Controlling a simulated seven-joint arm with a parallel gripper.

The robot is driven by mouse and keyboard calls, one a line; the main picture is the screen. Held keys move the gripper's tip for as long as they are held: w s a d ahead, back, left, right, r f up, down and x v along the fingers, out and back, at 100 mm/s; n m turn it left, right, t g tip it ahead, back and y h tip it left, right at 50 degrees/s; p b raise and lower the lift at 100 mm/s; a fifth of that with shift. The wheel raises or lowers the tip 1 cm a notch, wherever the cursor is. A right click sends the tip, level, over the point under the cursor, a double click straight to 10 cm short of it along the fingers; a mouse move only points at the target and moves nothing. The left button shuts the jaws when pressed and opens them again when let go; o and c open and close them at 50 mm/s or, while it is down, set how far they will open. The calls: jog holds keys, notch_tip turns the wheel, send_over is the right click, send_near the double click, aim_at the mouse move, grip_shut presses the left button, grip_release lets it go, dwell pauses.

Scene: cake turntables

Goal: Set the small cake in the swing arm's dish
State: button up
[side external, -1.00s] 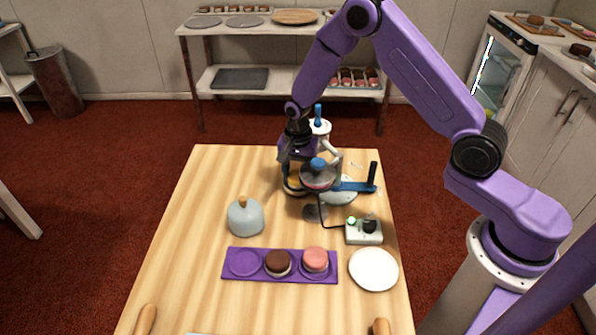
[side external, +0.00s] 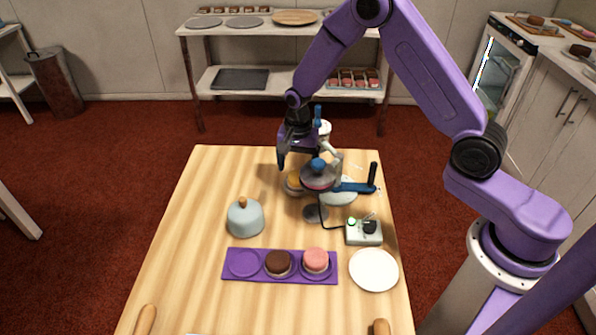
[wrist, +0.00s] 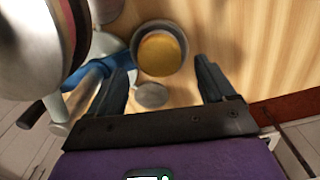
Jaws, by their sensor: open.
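A small cake with a yellow-orange top (side external: 293,180) sits in a shallow round dish beside the turntable device, partly behind its domed disc in the side view. In the wrist view the cake (wrist: 160,53) lies inside the pale rim of the dish (wrist: 142,34), with a blue arm (wrist: 92,72) beside it. My gripper (side external: 298,164) is open and empty above the cake, fingers pointing down. In the wrist view its two fingers (wrist: 163,82) stand apart, clear of the cake and dish.
The device's domed disc (side external: 318,180) and blue handle (side external: 357,187) stand close to my gripper. A purple tray (side external: 245,277) holds a brown cake (side external: 278,262) and a pink cake (side external: 315,259); its left slot is empty. A grey-blue cover (side external: 245,218), control box (side external: 363,235) and white plate (side external: 373,270) are nearer.

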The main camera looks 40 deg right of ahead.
aim_at(298, 175)
notch_tip(298, 175, up, 9)
jog(key=s+a+r+n, duration=0.1)
jog(key=s, duration=0.1)
jog(key=s+a+r+n, duration=0.1)
jog(key=s+n, duration=0.1)
jog(key=s+a+r+n, duration=0.1)
jog(key=s+n, duration=0.1)
jog(key=shift+a+r, duration=0.2)
jog(key=shift+r, duration=0.2)
jog(key=s+d+r+n, duration=0.2)
jog(key=s+n, duration=0.7)
jog(key=s, duration=0.5)
jog(key=s+d+r+n, duration=0.2)
jog(key=s+n, duration=0.7)
jog(key=s, duration=0.5)
jog(key=shift+r, duration=0.65)
